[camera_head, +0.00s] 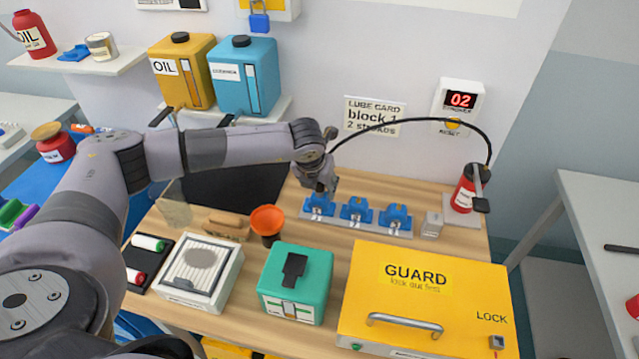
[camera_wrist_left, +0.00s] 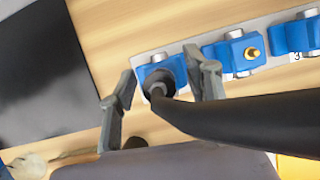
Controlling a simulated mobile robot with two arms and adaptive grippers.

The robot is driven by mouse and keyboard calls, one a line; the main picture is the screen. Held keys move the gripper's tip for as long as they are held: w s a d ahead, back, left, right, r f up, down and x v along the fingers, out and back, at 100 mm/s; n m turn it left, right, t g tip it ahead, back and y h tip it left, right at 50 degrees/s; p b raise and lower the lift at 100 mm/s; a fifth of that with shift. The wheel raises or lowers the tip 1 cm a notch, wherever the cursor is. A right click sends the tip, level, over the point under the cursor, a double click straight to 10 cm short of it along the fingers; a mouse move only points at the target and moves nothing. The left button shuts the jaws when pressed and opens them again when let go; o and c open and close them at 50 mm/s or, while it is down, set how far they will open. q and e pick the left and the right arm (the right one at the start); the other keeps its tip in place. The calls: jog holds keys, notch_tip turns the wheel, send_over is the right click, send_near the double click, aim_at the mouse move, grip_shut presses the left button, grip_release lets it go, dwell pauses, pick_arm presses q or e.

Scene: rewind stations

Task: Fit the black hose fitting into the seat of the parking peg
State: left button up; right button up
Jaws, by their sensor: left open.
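The black hose (camera_head: 420,121) arcs from the red grease pump (camera_head: 464,192) at the right to my left gripper (camera_head: 321,190). In the wrist view its end fitting (camera_wrist_left: 157,84) appears as a dark round cup in front of the leftmost blue block (camera_wrist_left: 170,69). I cannot tell whether it touches that block. My left gripper (camera_wrist_left: 163,92) is open, one finger on each side of the fitting. A small grey block (camera_head: 432,225) stands right of the rail; I cannot tell whether it is the parking peg. My right gripper is out of view.
Two more blue blocks (camera_head: 356,209) (camera_head: 396,216) share the grey rail. In front stand a yellow guard box (camera_head: 450,290), a teal box (camera_head: 312,268) and a white louvred box (camera_head: 188,282). An orange funnel (camera_head: 267,219) is left of the rail. A counter (camera_head: 461,100) reads 02.

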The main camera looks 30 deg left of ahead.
pick_arm(q)
jog(key=shift+r, duration=0.1)
grip_shut()
dwell(0.4)
